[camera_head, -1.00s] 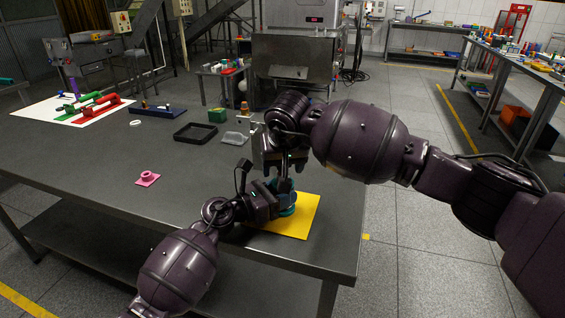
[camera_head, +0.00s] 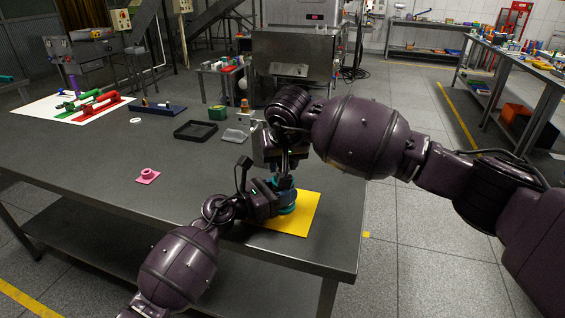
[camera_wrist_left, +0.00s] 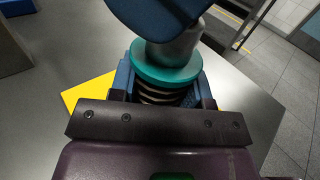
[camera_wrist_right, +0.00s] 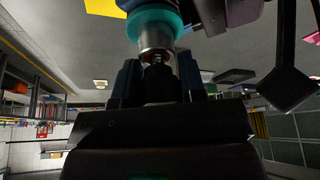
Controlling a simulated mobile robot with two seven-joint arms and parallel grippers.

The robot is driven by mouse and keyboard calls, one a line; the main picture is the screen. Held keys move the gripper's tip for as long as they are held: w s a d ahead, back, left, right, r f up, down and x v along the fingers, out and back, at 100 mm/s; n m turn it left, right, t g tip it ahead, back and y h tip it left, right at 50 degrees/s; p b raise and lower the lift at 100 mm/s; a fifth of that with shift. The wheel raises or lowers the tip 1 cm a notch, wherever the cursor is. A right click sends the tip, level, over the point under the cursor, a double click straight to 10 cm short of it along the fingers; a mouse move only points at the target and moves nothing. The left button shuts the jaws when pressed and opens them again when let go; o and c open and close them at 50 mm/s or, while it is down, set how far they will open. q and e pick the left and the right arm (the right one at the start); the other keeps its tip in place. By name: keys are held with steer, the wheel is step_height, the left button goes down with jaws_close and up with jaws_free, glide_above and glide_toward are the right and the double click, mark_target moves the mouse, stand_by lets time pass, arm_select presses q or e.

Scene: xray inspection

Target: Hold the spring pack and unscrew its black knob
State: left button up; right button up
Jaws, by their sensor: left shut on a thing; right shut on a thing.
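The spring pack (camera_head: 287,203) stands on the yellow sheet, with teal flanges. My left gripper (camera_head: 277,200) is shut around its middle; in the left wrist view the fingers flank the spring coils (camera_wrist_left: 160,96) below the teal upper flange (camera_wrist_left: 165,70). My right gripper (camera_head: 285,172) comes from above and is shut on the black knob (camera_wrist_right: 160,88). In the right wrist view a silver collar (camera_wrist_right: 156,38) shows between the knob and the teal flange. The fingers hide most of the knob in the head view.
The yellow sheet (camera_head: 307,215) lies near the right edge of the grey table (camera_head: 215,175). A pink part (camera_head: 148,176) sits to the left. A black tray (camera_head: 196,131), green box (camera_head: 217,113) and clear part (camera_head: 234,135) stand behind.

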arm_select(q)
steer(key=shift+f, duration=0.1)
arm_select(e)
steer(key=shift+r, duration=0.25)
steer(key=shift+r, duration=1.35)
arm_select(q)
steer(key=o, duration=1.1)
steer(key=shift+a, duration=0.1)
